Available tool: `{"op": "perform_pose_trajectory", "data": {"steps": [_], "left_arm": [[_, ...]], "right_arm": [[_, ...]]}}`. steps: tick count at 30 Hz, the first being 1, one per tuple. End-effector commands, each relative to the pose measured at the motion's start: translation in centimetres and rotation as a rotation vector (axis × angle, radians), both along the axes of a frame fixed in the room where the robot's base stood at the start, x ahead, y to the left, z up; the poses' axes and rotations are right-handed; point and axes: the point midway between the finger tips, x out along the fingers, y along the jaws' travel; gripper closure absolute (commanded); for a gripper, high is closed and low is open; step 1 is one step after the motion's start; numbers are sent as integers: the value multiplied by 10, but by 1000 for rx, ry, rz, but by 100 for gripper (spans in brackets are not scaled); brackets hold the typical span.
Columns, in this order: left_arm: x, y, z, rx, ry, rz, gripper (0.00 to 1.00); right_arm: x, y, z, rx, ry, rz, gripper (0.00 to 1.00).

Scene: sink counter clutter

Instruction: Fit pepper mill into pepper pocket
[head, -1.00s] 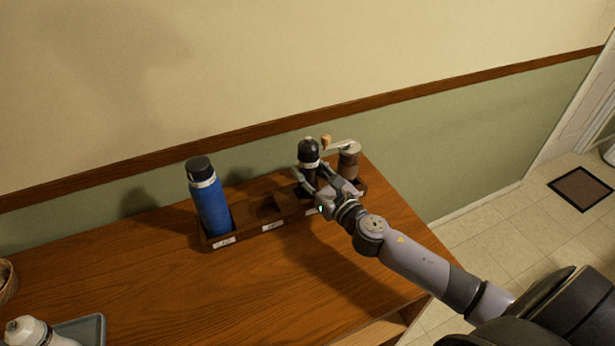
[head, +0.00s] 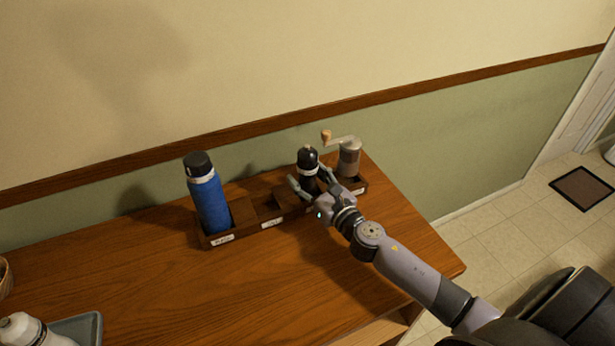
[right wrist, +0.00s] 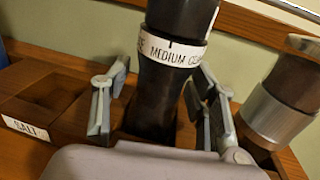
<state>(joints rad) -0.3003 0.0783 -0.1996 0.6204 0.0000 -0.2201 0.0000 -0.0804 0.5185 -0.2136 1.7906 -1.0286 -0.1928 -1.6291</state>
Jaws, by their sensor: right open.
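The pepper mill (head: 308,168) is black with a white band; in the right wrist view the mill (right wrist: 155,95) shows "MEDIUM" lettering on the band. It stands about upright in a pocket of the dark wooden rack (head: 205,241), between the salt pocket (right wrist: 45,105) and the pocket with the crank grinder. Its base is hidden by the gripper and pocket walls, so I cannot see how deep it sits. My right gripper (head: 312,182) is open, with one finger on each side of the mill; a gap shows beside the left finger in the wrist view. My left gripper is out of view.
A blue bottle (head: 209,203) stands in the rack's left pocket. The crank grinder (head: 349,158) stands close to the right of the mill. The salt pocket looks empty. A grey tray (head: 88,325) with a white bottle (head: 24,331) is at the lower left. The counter's front is clear.

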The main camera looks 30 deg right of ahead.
Motion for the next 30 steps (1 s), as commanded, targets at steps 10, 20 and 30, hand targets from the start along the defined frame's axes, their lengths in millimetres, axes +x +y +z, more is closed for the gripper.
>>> {"op": "perform_pose_trajectory", "data": {"steps": [10,20,30], "left_arm": [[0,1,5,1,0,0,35],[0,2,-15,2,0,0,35],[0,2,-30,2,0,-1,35]], "right_arm": [[0,0,5,0,0,0,46],[-60,-5,-2,0,4,1,46],[-111,-11,0,0,1,-1,46]]}}
